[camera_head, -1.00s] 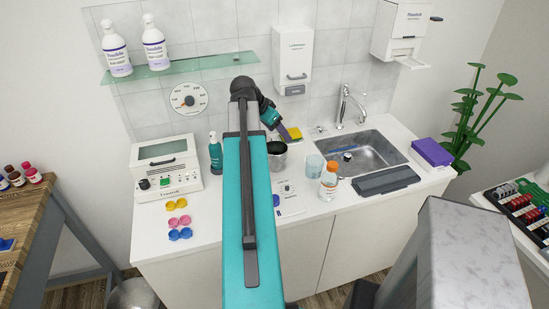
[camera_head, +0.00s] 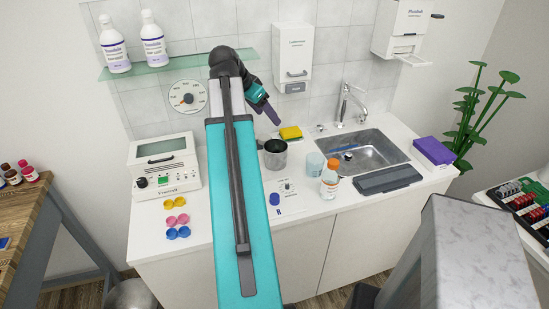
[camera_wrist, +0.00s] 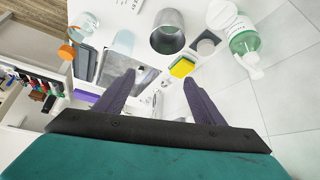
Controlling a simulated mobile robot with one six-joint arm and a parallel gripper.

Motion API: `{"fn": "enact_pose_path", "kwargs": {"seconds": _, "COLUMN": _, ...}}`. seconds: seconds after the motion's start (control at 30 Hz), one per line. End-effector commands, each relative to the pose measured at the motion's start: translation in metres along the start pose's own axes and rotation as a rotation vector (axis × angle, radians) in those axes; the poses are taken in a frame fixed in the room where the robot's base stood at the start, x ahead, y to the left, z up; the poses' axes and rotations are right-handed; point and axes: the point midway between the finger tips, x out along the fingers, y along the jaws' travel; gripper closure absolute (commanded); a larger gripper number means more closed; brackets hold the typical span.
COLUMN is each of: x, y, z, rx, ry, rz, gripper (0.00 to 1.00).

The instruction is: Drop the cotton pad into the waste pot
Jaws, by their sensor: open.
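The waste pot, a grey metal cup (camera_head: 276,160), stands upright on the white counter left of the sink. It also shows in the wrist view (camera_wrist: 168,40), where I look partly into its dark mouth.
Near the pot are a yellow-green sponge (camera_head: 290,133), a clear tumbler (camera_head: 315,161) and an orange-capped bottle (camera_head: 329,180). A green pump bottle (camera_wrist: 243,38) stands close by in the wrist view. The sink (camera_head: 360,152) is to the right; a glass shelf (camera_head: 180,64) is above left.

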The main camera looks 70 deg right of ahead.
Motion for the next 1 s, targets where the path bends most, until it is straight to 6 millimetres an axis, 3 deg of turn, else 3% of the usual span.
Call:
{"fn": "enact_pose_path", "kwargs": {"seconds": 0.4, "x": -0.035, "y": 0.0, "z": 0.0, "rx": 0.0, "ry": 0.001, "rz": 0.0, "gripper": 0.37}}
{"fn": "enact_pose_path", "kwargs": {"seconds": 1.0, "x": -0.037, "y": 0.0, "z": 0.0, "rx": 0.0, "ry": 0.001, "rz": 0.0, "gripper": 0.37}}
